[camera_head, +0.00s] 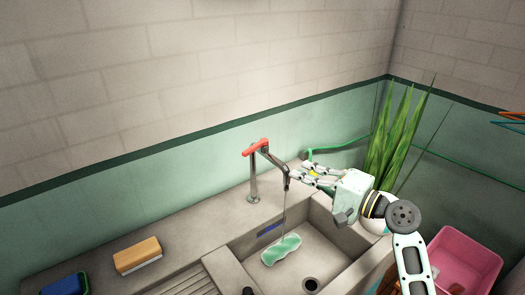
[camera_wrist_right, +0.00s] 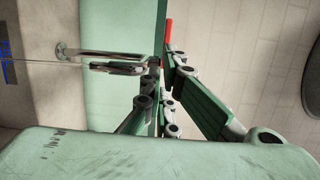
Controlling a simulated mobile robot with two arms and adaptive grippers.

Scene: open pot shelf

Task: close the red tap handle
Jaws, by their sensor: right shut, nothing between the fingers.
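The tap (camera_head: 253,185) stands at the back edge of the sink, with its red handle (camera_head: 255,147) on top. A thin stream of water runs from its spout into the basin. My right gripper (camera_head: 296,174) is shut and empty, just right of the spout end and lower than the red handle. In the right wrist view its fingers (camera_wrist_right: 158,75) point toward the tap (camera_wrist_right: 100,57), and part of the red handle (camera_wrist_right: 169,34) shows past the fingertips. I cannot tell whether the fingers touch the spout. My left gripper is not in view.
The sink basin (camera_head: 328,248) holds a green and white sponge (camera_head: 281,249). An orange brush or sponge (camera_head: 137,255) and a blue one (camera_head: 65,285) lie on the left counter. A tall plant (camera_head: 395,135) and a pink crate (camera_head: 465,258) stand at right. The wall is close behind the tap.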

